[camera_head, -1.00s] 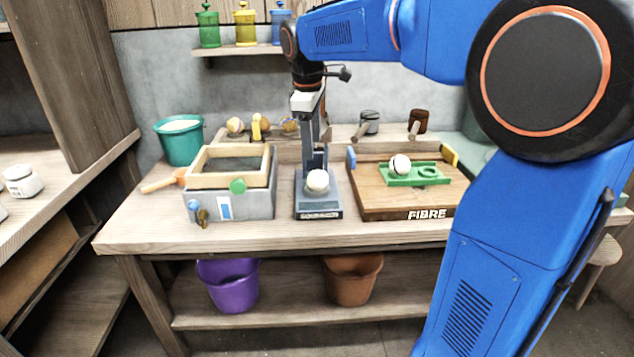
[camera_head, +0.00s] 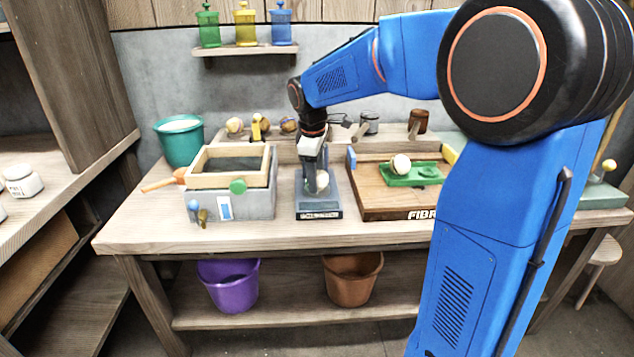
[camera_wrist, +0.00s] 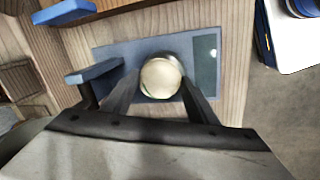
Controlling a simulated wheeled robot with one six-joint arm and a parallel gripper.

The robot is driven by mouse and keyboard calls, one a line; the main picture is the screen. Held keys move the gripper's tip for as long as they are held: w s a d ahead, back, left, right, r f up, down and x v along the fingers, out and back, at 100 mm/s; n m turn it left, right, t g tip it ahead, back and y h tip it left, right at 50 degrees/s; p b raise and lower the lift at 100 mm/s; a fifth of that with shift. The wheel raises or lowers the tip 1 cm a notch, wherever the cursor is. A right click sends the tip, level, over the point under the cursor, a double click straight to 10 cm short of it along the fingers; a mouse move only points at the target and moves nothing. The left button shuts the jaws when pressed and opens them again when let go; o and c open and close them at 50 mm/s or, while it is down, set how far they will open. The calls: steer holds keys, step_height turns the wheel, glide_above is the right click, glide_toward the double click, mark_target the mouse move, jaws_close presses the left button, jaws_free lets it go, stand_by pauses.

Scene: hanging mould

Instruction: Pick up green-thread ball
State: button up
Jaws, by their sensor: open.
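A pale cream ball (camera_head: 322,181) sits on the grey-blue stand (camera_head: 319,213) at the middle of the bench. In the wrist view the ball (camera_wrist: 161,77) lies between my gripper's two fingers, which are open on either side of it. My gripper (camera_head: 311,186) points down at the stand and partly hides the ball in the head view. A second pale ball with a dark band (camera_head: 401,164) sits on the green holder (camera_head: 428,180) on the wooden board.
A wood-framed box (camera_head: 231,202) stands left of the stand, and the FIBRE board (camera_head: 372,206) stands close on its right. A blue upright piece (camera_wrist: 94,72) rises beside the stand, close to my fingers. Several more balls sit at the back (camera_head: 235,125).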

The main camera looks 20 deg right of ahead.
steer(key=shift+f, duration=0.15)
steer(key=c, duration=0.8)
